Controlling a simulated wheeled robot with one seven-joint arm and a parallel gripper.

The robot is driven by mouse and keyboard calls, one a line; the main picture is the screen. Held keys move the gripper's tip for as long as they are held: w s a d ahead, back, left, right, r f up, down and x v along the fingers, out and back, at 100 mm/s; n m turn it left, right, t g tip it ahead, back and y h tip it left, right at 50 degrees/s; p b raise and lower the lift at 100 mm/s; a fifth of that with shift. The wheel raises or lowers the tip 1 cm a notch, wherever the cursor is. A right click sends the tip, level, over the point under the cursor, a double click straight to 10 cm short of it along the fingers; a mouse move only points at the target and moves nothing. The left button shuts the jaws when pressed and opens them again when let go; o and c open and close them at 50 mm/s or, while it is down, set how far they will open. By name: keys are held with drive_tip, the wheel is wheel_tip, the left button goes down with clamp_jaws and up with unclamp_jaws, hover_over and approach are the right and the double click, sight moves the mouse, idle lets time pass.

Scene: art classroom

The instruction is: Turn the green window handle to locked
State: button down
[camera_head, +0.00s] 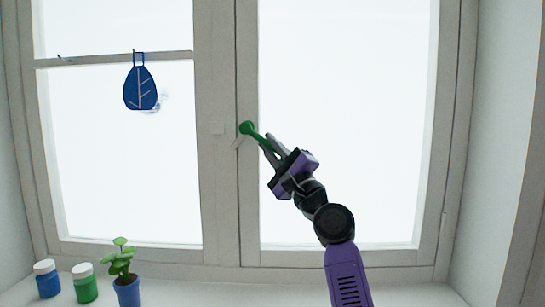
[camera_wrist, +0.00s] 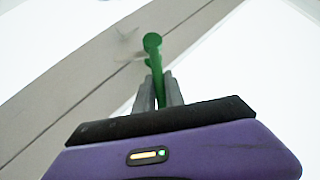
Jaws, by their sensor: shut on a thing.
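The green window handle (camera_head: 249,130) is on the window's middle frame post, with its round pivot at the upper left. Its lever slants down and to the right from the pivot in the head view. My gripper (camera_head: 269,146) is shut on the lever, with one finger on each side. In the wrist view the handle (camera_wrist: 154,55) runs down from its round end to between my fingers (camera_wrist: 158,95). The lever's far end is hidden between the fingers.
A blue leaf-shaped ornament (camera_head: 140,88) hangs on the left pane. A blue jar (camera_head: 47,279), a green jar (camera_head: 85,284) and a plant in a blue pot (camera_head: 127,291) stand on the sill at lower left. The sill's right side looks clear.

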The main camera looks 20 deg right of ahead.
drive_tip(key=w+a+f+m+h+b, duration=0.1)
drive_tip(key=a+m+h+b, duration=0.1)
drive_tip(key=m+h+b, duration=0.8)
drive_tip(key=w+a+f+m+h+b, duration=0.1)
drive_tip(key=a+f+m+h+b, duration=0.1)
drive_tip(key=m+h+b, duration=0.8)
drive_tip(key=shift+a+f+m+t+b, duration=0.25)
drive_tip(key=shift+a+m+b, duration=0.45)
drive_tip(key=shift+m+b, duration=1)
drive_tip(key=shift+a+r+m+h, duration=0.1)
drive_tip(key=shift+r+m+h, duration=0.05)
drive_tip(key=shift+m+h, duration=0.2)
drive_tip(key=c, duration=1.4)
unclamp_jaws()
drive_tip(key=v, duration=0.7)
drive_tip(key=shift+s+f, duration=0.25)
drive_tip(key=shift+a, duration=0.2)
